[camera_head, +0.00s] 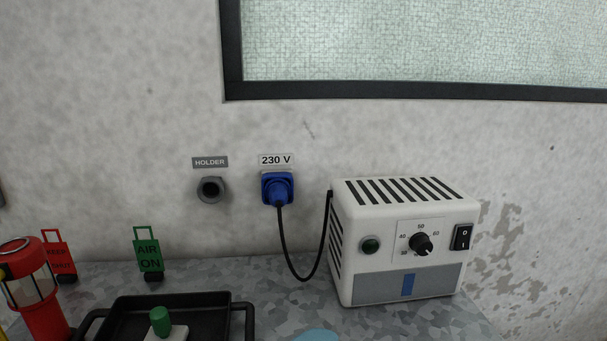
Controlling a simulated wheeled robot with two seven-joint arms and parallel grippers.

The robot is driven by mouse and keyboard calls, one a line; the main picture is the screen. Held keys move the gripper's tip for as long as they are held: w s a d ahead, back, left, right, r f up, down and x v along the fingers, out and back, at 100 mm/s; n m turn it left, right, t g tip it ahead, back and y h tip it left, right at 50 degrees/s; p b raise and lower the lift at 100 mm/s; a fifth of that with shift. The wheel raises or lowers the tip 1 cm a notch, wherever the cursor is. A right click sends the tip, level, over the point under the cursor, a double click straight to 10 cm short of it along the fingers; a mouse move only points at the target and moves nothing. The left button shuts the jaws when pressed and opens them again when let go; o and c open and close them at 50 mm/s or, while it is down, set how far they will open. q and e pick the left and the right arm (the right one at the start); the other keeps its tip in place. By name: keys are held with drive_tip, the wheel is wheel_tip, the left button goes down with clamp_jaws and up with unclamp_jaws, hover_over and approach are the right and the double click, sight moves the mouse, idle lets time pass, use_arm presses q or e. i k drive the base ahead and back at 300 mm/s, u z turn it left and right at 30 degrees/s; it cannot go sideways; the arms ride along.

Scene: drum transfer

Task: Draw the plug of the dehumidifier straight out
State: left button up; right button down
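The blue plug (278,190) of the dehumidifier sits in the blue wall socket under a "230 V" label (276,160). Its black cable (290,259) hangs down in a loop and runs to the upper left side of the white dehumidifier (399,205). The dehumidifier stands on the grey mottled bench against the wall. It has a black dial (421,243), a dark green round button or lamp and a black rocker switch (463,237). Neither gripper shows in the head view.
An empty round holder (211,190) is on the wall left of the socket. A black tray (216,301) with a green-topped item, a red lantern (36,289), red and green tags (148,254) stand at front left. A pale blue thing (318,335) lies at the front edge.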

sight(278, 192)
drive_tip(key=z, duration=0.95)
drive_tip(key=k, duration=1.2)
drive_tip(key=z, duration=1.15)
drive_tip(key=i, duration=1.15)
drive_tip(key=u, duration=1.25)
drive_tip(key=i, duration=0.5)
drive_tip(key=u, duration=0.6)
